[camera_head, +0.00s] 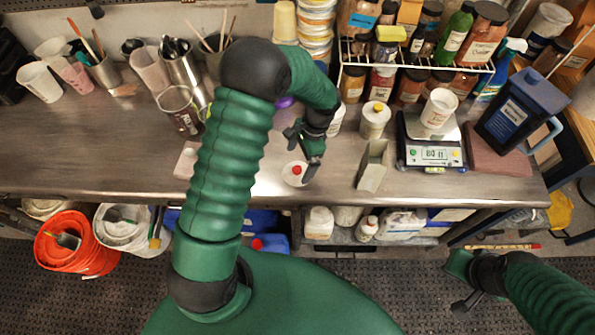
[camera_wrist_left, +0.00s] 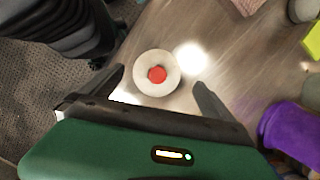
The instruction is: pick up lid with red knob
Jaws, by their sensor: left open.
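The lid with a red knob (camera_head: 295,173) is a small white disc lying on the metal bench near its front edge. In the left wrist view the lid (camera_wrist_left: 144,83) lies flat, with its red knob facing up. My left gripper (camera_head: 302,160) is just above and beside it, pointing down. In the left wrist view its two fingers (camera_wrist_left: 157,90) are spread wide, with the lid between them in the picture and nothing held. My right gripper (camera_head: 464,287) is at the lower right, over the floor below the bench; its fingers are too unclear to judge.
A purple object (camera_wrist_left: 290,130) is close by. An orange bucket (camera_head: 72,245) stands on the floor. The bench left of the lid is partly hidden by my arm.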

